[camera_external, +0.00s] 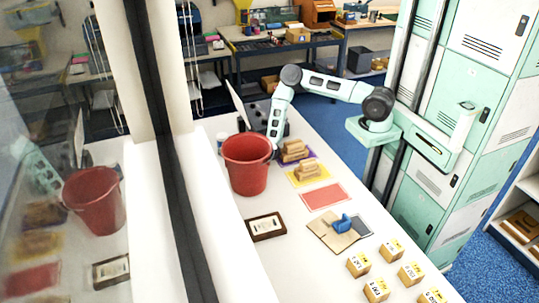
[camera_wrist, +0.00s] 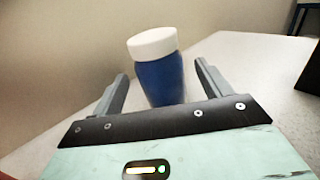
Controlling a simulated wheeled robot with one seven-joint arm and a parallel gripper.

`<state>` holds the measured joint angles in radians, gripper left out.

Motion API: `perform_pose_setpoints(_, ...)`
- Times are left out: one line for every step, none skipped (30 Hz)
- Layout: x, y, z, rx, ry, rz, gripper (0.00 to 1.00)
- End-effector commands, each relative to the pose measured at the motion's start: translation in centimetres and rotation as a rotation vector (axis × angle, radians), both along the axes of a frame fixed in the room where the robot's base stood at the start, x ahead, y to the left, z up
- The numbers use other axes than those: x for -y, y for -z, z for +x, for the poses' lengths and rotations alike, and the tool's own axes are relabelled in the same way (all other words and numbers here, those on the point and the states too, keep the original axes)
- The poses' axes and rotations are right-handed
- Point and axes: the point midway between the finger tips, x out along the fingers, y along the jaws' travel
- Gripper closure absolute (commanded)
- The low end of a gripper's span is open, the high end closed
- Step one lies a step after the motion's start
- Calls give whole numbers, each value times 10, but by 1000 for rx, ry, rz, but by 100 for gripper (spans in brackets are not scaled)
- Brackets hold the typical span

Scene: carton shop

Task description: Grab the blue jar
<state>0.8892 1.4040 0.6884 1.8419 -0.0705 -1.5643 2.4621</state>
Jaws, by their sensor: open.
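The blue jar (camera_wrist: 160,82) with a white lid stands on the white counter, straight ahead of my gripper (camera_wrist: 161,70) in the wrist view. It shows in the gap between the two spread fingers, with space on both sides. The gripper is open and holds nothing. The palm edge hides the jar's lower end. I cannot tell how deep between the fingers it is. In the external view a small blue and white bit (camera_external: 222,137) behind the red bucket looks like the jar. The bucket hides my gripper there.
The red bucket (camera_external: 247,163) stands close to my lower arm. Wooden blocks (camera_external: 294,151), coloured mats (camera_external: 323,195), a framed card (camera_external: 265,227) and several numbered blocks (camera_external: 359,264) lie along the counter (camera_external: 283,262). A wall (camera_wrist: 60,60) rises behind the jar.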

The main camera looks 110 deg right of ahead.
Motion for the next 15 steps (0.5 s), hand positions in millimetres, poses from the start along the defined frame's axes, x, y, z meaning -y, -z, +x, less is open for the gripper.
perform_pose_setpoints(7,-7,9,7,4,-6,23)
perform_pose_setpoints(11,-7,13,6,3,-6,23)
perform_pose_setpoints(15,-7,18,6,3,-6,23)
perform_pose_setpoints(17,-6,22,5,2,-5,23)
perform_pose_setpoints(19,-6,25,5,2,-5,23)
perform_pose_setpoints(22,-5,29,6,2,-4,23)
perform_pose_setpoints(24,-5,31,5,2,-4,23)
perform_pose_setpoints(26,-5,33,5,2,-4,23)
perform_pose_setpoints(27,-5,34,5,2,-4,23)
perform_pose_setpoints(28,-5,35,5,2,-4,23)
perform_pose_setpoints(29,-4,36,4,2,-3,23)
perform_pose_setpoints(29,-4,36,4,1,-3,23)
perform_pose_setpoints(29,-4,36,4,1,-3,23)
perform_pose_setpoints(29,-4,36,4,1,-3,23)
perform_pose_setpoints(29,-4,36,4,1,-3,23)
